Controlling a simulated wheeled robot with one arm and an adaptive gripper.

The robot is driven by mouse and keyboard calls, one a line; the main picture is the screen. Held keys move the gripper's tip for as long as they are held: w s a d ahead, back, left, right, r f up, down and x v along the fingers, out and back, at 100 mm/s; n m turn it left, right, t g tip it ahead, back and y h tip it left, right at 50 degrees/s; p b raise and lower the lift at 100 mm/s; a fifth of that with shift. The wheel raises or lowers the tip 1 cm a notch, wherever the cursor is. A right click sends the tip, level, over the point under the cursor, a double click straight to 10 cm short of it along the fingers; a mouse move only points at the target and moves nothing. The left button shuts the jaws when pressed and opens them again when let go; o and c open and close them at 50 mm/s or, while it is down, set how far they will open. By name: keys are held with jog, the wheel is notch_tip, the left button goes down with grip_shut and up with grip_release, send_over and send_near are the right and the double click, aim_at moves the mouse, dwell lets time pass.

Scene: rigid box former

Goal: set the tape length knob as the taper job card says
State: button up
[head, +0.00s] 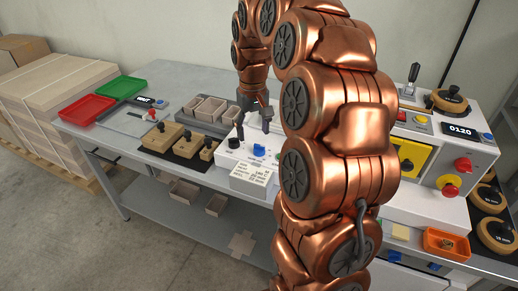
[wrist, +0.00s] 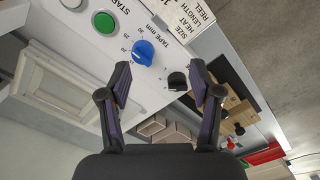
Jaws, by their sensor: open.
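The blue tape length knob (head: 259,150) sits on top of the white taper unit (head: 246,161). In the wrist view the blue knob (wrist: 143,52) stands beside the words "TAPE mm" and a ring of small numbers; its exact setting is unclear. The job card (head: 251,173) is on the unit's front; in the wrist view the card (wrist: 190,16) shows size, heat, length and reel lines, but its values are unreadable. My gripper (head: 254,122) is open and empty above the unit. In the wrist view my gripper's fingers (wrist: 160,70) are spread, with the knob beyond them, apart from it.
A black knob (wrist: 178,81) stands near the blue one, with a green button (wrist: 154,4) on its other side. Wooden blocks (head: 185,141) on a dark mat lie left of the unit, near red (head: 86,109) and green (head: 122,87) trays. A machine displaying 0120 (head: 461,131) stands right.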

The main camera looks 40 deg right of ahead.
aim_at(259, 146)
jog(key=d, duration=0.1)
jog(key=w+d, duration=0.1)
jog(key=d+f, duration=0.1)
jog(key=shift+w+d, duration=0.15)
jog(key=shift+w, duration=0.2)
jog(key=shift+f+p, duration=0.55)
jog(key=shift+f, duration=3.3)
jog(key=c, duration=1.2)
jog(key=shift+o, duration=0.2)
jog(key=n+b, duration=0.1)
jog(key=n, duration=0.2)
jog(key=n+b, duration=0.1)
jog(key=n, duration=0.4)
jog(key=shift+n, duration=0.3)
